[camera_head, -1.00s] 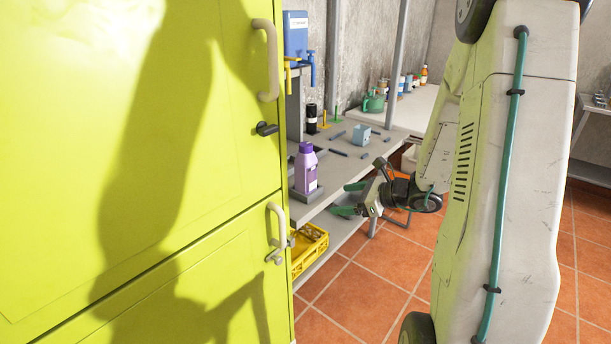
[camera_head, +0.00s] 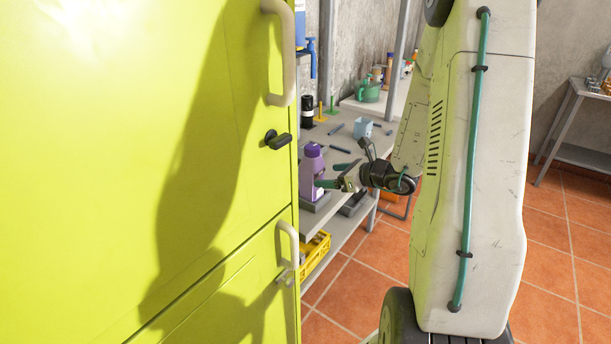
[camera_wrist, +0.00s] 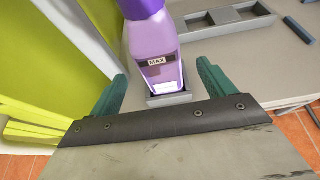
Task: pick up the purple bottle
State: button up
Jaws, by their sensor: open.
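The purple bottle (camera_head: 311,168) stands upright on the grey shelf, in a small grey holder (camera_head: 316,201), close beside the green cabinet. In the wrist view the bottle (camera_wrist: 155,50) shows a label reading MAX, and its lower end sits in the holder (camera_wrist: 168,99). My gripper (camera_head: 333,174) is open with green fingers, level with the bottle and just in front of it. In the wrist view the fingers of my gripper (camera_wrist: 160,88) lie to the left and right of the bottle's lower part, with gaps on both sides. Whether the tips reach past it is unclear.
The green cabinet (camera_head: 215,110) with pale handles stands close on the left. Grey rods, a light blue cup (camera_head: 362,127) and a black bottle (camera_head: 307,110) are on the shelf behind. A yellow crate (camera_head: 315,252) sits below. Tiled floor is free at right.

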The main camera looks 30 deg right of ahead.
aim_at(313, 173)
jog(key=x, duration=0.7)
jog(key=shift+w+a+r, duration=0.1)
jog(key=shift+w, duration=0.05)
jog(key=c, duration=1.3)
jog(key=shift+r, duration=0.15)
